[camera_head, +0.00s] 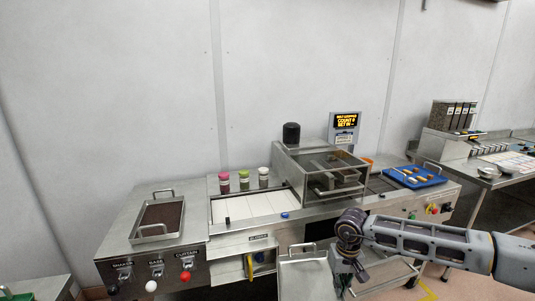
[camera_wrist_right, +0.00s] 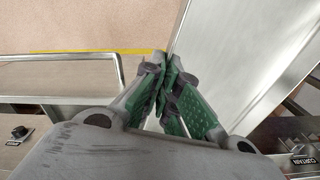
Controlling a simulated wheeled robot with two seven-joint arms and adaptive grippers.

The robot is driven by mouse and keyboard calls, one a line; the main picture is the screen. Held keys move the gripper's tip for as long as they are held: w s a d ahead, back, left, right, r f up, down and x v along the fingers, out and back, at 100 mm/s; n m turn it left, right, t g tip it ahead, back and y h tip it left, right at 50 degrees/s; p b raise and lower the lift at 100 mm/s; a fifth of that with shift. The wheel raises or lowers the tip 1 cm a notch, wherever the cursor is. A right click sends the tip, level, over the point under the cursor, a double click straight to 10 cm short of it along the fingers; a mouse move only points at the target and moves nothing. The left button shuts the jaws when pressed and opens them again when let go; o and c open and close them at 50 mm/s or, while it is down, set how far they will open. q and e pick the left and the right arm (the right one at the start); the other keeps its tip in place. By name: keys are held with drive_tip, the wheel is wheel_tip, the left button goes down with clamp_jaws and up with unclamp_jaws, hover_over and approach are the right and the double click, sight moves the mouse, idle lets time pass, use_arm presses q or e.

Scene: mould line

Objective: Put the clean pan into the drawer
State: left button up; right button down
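The clean pan (camera_head: 303,278) is a bare grey metal pan with a wire handle at its far end, low at the bottom centre of the head view. My right gripper (camera_head: 346,276) is at its right side, pointing down. In the right wrist view its green-padded fingertips (camera_wrist_right: 163,66) are together at the edge of the pan (camera_wrist_right: 235,45) and appear pinched on it; the exact contact is partly hidden. A metal front with a yellow handle (camera_head: 249,266) is under the middle of the line; I cannot tell whether this is the drawer. My left gripper is out of view.
A handled tray with dark filling (camera_head: 160,216) stands on the left counter. Three capped jars (camera_head: 244,180) and a clear-sided machine (camera_head: 322,172) stand mid-line. A blue tray (camera_head: 413,177) is at the right. A metal frame (camera_wrist_right: 58,78) is left of the fingers.

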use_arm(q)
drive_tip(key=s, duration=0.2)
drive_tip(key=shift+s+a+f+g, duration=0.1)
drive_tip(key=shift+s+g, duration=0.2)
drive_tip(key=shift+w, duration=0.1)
use_arm(e)
drive_tip(key=shift+r, duration=0.1)
idle(1.1)
idle(1.3)
